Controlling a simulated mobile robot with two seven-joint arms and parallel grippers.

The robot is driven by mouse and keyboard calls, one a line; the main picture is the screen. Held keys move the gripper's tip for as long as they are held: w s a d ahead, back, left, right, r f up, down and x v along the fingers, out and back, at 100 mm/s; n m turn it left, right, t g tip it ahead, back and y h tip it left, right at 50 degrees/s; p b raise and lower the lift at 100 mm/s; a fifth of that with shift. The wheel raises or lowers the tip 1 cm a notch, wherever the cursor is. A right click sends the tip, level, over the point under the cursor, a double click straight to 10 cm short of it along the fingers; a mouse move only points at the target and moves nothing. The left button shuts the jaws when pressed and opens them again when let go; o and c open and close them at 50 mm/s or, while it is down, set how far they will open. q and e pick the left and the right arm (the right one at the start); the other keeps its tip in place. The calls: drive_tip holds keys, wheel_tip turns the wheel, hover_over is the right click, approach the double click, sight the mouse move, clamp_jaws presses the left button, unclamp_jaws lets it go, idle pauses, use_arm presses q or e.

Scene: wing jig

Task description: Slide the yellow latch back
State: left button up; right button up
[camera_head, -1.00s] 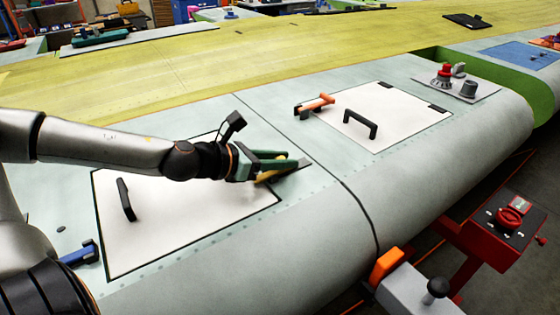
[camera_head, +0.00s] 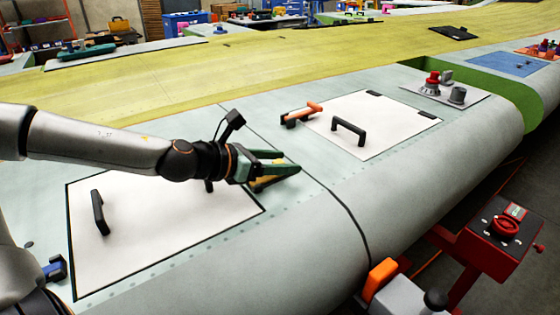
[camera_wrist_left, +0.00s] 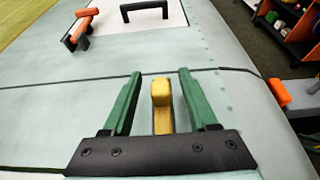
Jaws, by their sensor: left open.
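The yellow latch (camera_wrist_left: 162,95) stands between the two green fingers of my open left gripper (camera_wrist_left: 158,95) in the left wrist view, with a gap on each side. In the head view the left gripper (camera_head: 285,164) is at the upper right corner of the near white panel (camera_head: 150,235), and a little of the yellow latch (camera_head: 268,182) shows beneath its fingers. The rest of the latch is hidden by the gripper. My right gripper is in neither view.
The near panel has a black handle (camera_head: 100,212) and a blue latch (camera_head: 54,268). A second white panel (camera_head: 385,115) has a black handle (camera_head: 348,130) and an orange latch (camera_head: 302,113). A red box with a knob (camera_head: 505,230) stands off the wing's edge.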

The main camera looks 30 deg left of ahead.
sight(281, 160)
use_arm(q)
drive_tip(key=shift+p+v, duration=0.6)
drive_tip(key=shift+v, duration=0.25)
drive_tip(key=shift+p+v, duration=0.85)
drive_tip(key=shift+v, duration=2.15)
drive_tip(key=shift+b+v, duration=0.9)
drive_tip(key=shift+v, duration=1.5)
